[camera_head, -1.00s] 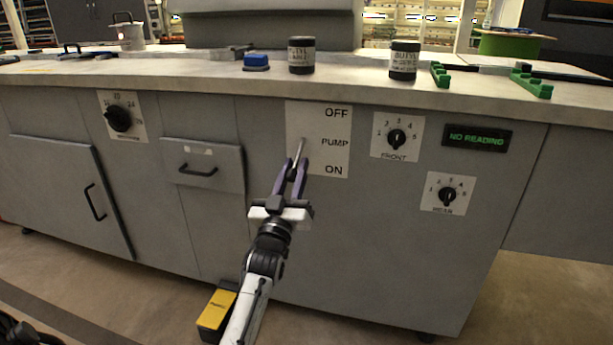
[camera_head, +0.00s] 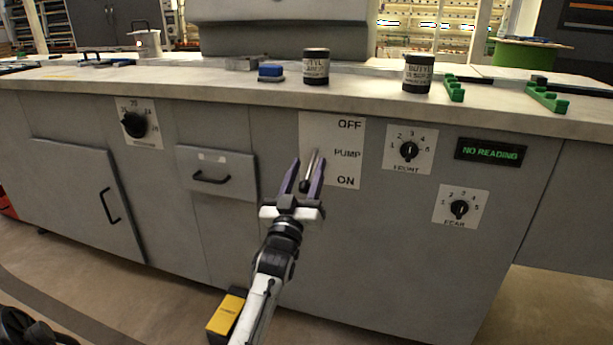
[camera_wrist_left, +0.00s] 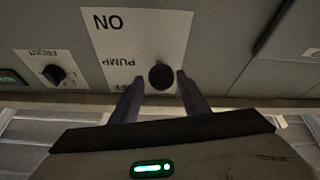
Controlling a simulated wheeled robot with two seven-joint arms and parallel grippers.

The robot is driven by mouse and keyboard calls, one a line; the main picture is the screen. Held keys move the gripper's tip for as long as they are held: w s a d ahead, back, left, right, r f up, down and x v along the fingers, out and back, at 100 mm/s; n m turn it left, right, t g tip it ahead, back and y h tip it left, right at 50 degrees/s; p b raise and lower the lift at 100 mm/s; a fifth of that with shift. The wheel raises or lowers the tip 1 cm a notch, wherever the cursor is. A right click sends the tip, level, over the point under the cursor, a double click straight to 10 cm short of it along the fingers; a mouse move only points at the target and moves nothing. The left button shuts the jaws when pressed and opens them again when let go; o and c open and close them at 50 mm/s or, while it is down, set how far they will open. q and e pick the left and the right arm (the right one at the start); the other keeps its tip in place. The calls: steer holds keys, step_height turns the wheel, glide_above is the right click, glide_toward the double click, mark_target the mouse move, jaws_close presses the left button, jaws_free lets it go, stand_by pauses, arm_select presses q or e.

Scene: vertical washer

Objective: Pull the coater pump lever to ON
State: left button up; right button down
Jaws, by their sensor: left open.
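The pump lever (camera_head: 314,163) is a thin metal rod with a dark round knob, on a white plate (camera_head: 346,138) marked OFF at the top, PUMP in the middle and ON at the bottom. In the head view the knob hangs low and left of the rod's top, beside the lettering. My left gripper (camera_head: 307,160) is open, with one purple finger on either side of the lever. In the left wrist view, which is upside down, the dark knob (camera_wrist_left: 161,75) shows almost end-on between the fingertips, with a gap on each side.
The grey cabinet has a dial (camera_head: 134,124), a drawer (camera_head: 216,172), FRONT (camera_head: 408,150) and REAR (camera_head: 459,208) knobs and a NO READING display (camera_head: 491,152). Dark jars (camera_head: 316,67) stand on the worktop above. A yellow-topped box (camera_head: 227,313) is on the floor.

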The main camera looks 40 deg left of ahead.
mark_target(307, 177)
arm_select(q)
step_height(307, 177, up, 7)
steer(key=shift+f+p, duration=0.2)
steer(key=shift+p, duration=0.85)
steer(key=shift+r, duration=0.35)
arm_select(e)
steer(key=shift+s+d+f+m+h, duration=0.15)
steer(key=shift+d+h, duration=0.1)
steer(key=shift+d, duration=0.25)
steer(key=shift+s+d+f+m+h, duration=0.15)
steer(key=shift+d+h, duration=0.1)
steer(key=shift+d, duration=0.2)
steer(key=shift+r, duration=0.15)
